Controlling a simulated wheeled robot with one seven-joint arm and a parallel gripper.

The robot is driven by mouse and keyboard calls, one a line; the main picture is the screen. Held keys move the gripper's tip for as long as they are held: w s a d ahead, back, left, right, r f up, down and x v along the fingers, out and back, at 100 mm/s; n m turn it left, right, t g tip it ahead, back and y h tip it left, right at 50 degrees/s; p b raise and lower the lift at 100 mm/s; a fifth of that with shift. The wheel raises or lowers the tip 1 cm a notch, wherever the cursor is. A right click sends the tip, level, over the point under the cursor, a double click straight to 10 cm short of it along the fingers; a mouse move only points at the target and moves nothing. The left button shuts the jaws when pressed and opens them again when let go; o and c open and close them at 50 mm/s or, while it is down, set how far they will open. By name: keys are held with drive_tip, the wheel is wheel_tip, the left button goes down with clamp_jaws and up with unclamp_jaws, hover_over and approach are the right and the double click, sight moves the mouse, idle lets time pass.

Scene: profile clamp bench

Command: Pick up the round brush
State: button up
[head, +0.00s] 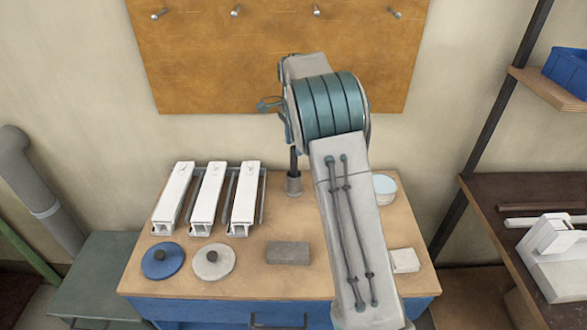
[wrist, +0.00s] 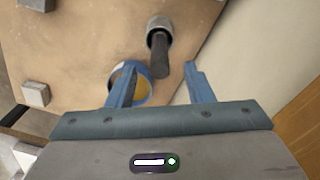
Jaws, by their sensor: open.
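The round brush (head: 294,181) stands upright near the back of the bench, with a dark handle above a grey round base. It also shows in the wrist view (wrist: 160,50), its handle leaning toward the camera by perspective. My gripper (wrist: 159,68) is open and empty, with its two blue fingers spread. In the wrist view the handle's top appears near the gap between the fingertips. I cannot tell how far below them it is. In the head view my arm hides most of the gripper, which is above the brush.
A round tub (head: 385,186) stands right of the brush, partly behind my left finger in the wrist view. White clamped profiles (head: 210,196) stand to the left. A grey block (head: 288,252), white block (head: 404,260), blue disc (head: 162,261) and pale disc (head: 213,262) lie in front.

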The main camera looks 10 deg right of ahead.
sight(294, 160)
drive_tip(key=shift+f+p, duration=0.9)
drive_tip(key=shift+f, duration=2.7)
clamp_jaws()
